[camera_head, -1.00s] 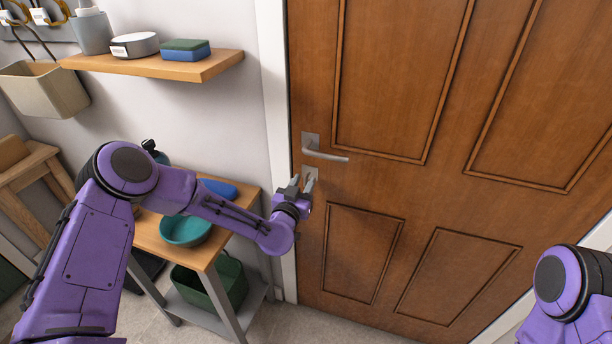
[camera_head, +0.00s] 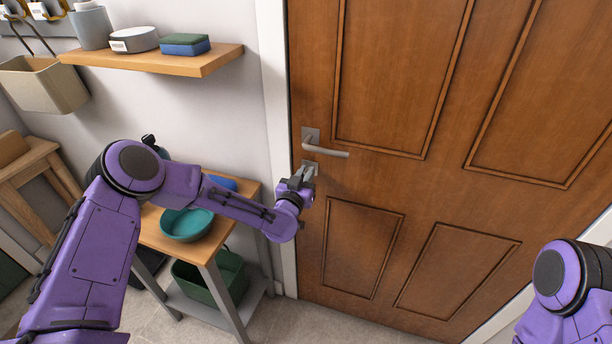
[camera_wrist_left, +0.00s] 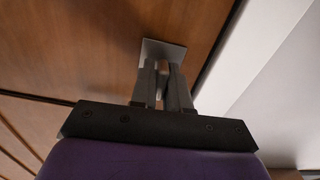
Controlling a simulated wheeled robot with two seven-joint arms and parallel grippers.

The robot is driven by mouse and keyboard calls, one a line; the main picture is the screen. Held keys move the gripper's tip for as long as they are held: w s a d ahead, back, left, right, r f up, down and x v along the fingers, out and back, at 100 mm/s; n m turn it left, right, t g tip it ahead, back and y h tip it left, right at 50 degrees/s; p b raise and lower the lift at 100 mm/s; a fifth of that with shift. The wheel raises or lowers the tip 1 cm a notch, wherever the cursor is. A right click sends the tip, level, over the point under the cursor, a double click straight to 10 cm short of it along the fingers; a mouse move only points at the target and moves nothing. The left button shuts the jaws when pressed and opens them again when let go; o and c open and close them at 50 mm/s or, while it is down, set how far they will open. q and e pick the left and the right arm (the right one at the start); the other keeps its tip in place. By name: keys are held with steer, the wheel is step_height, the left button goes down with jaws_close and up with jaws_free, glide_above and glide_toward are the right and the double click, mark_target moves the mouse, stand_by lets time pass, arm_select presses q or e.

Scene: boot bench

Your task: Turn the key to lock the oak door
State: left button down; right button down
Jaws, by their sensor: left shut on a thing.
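The oak door (camera_head: 390,175) stands closed in its white frame, with a metal lever handle (camera_head: 325,150) near its left edge. Below the lever is a small metal lock plate (camera_head: 310,167), which also shows in the left wrist view (camera_wrist_left: 163,50). My left gripper (camera_head: 304,172) is at this plate, its fingers (camera_wrist_left: 165,85) pointing at it. It is shut on the key, which is mostly hidden between the fingers; I cannot tell the key's angle. My right arm (camera_head: 570,285) shows at the lower right; its gripper is out of view.
A wooden bench (camera_head: 160,236) with a teal bowl (camera_head: 187,224) and a green bin (camera_head: 222,282) stands left of the door, under my left arm. A wall shelf (camera_head: 150,62) holds a sponge (camera_head: 185,44) and a round tin. The floor before the door is clear.

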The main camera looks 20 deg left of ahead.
arm_select(q)
steer(key=n+b, duration=0.3)
steer(key=shift+f+n, duration=0.25)
steer(key=shift+n, duration=0.05)
steer(key=n+b, duration=0.3)
steer(key=n, duration=0.1)
steer(key=shift+a+n, duration=0.1)
steer(key=shift+n, duration=0.2)
steer(key=n+b, duration=0.2)
steer(key=n, duration=0.1)
steer(key=shift+f+n+b, duration=0.1)
steer(key=shift+n+b, duration=0.2)
steer(key=shift+b, duration=0.05)
steer(key=shift+n+b, duration=1.45)
steer(key=shift+n, duration=0.75)
steer(key=c, duration=1.2)
jaws_free()
